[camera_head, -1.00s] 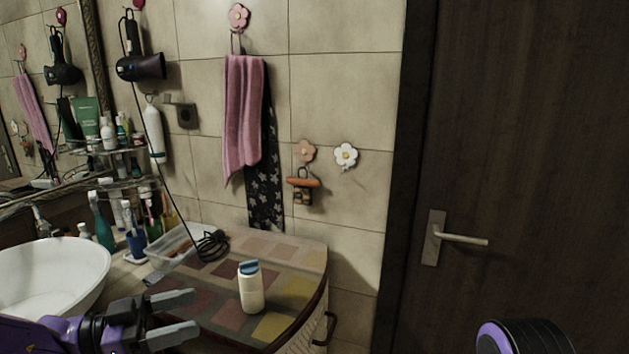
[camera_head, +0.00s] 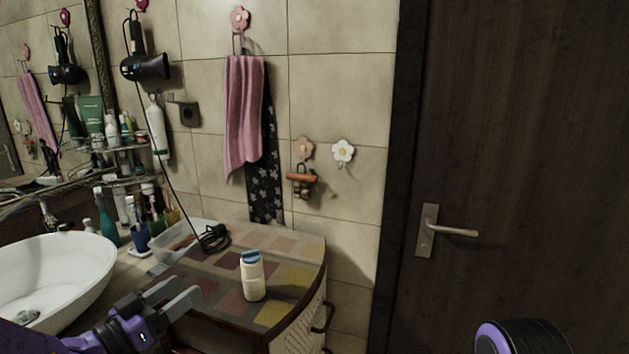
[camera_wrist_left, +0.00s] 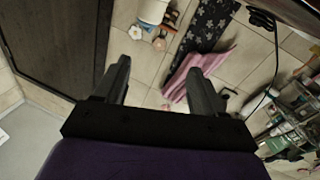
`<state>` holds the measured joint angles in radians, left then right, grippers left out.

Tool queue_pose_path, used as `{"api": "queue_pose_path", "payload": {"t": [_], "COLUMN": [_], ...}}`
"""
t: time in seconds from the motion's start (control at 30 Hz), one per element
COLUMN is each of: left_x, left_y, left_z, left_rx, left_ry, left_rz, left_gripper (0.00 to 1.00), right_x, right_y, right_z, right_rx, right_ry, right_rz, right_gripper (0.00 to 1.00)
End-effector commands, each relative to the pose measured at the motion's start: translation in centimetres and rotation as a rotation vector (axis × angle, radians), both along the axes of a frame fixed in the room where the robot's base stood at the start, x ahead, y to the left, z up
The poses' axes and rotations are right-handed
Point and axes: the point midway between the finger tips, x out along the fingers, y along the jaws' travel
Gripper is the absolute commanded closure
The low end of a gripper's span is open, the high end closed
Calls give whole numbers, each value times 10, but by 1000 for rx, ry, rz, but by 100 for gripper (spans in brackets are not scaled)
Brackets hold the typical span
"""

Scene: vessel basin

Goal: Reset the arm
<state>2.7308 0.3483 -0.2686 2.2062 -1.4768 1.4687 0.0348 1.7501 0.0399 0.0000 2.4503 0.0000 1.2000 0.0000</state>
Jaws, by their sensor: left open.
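My left gripper (camera_head: 176,300) is at the lower left of the head view, its grey fingers spread apart with nothing between them. It is over the front left part of the mosaic-topped cabinet, left of the white bottle and apart from it. In the left wrist view the two dark fingers (camera_wrist_left: 160,88) also stand wide apart and empty. On my right side only a dark, purple-edged rounded part of my arm (camera_head: 522,338) shows at the bottom right; the right gripper is not visible.
A white bottle with a blue cap (camera_head: 252,276) stands upright on the cabinet top (camera_head: 285,275). A clear tray (camera_head: 180,240) lies behind it. A white basin (camera_head: 60,275) is at left, a pink towel (camera_head: 243,115) hangs on the wall, and a dark door (camera_head: 520,150) fills the right.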

Motion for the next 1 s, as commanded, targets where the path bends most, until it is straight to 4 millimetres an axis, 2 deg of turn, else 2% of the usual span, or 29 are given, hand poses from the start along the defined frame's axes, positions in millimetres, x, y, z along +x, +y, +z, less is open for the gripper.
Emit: {"api": "queue_pose_path", "payload": {"t": [0.07,0.13,0.17,0.2,0.23,0.3,0.37,0.4,0.47,0.5,0.6,0.7,0.83,1.0], "left_x": [5,4,1,-9,-20,-51,-86,-113,-156,-186,-252,-296,-320,-322], "left_y": [6,16,21,27,32,41,47,50,53,54,51,42,41,41], "left_z": [-30,-70,-93,-127,-153,-208,-251,-276,-310,-328,-361,-382,-392,-392], "left_rx": [-33,-63,-73,-81,-83,-72,-47,-25,19,51,136,204,239,240], "left_ry": [91,207,270,367,439,601,730,815,936,1009,1158,1258,1309,1312], "left_rz": [113,248,314,409,478,622,730,795,881,931,992,967,960,960], "left_gripper": [30,30,30,30,30,30,30,30,30,30,30,30,30,30], "right_x": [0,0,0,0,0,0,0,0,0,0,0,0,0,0], "right_y": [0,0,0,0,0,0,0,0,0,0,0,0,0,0], "right_z": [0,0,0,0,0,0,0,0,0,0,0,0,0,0], "right_rx": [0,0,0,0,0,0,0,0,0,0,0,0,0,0], "right_ry": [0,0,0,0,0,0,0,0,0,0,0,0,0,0], "right_rz": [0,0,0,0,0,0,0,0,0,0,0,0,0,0], "right_gripper": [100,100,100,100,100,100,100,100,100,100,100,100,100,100]}}
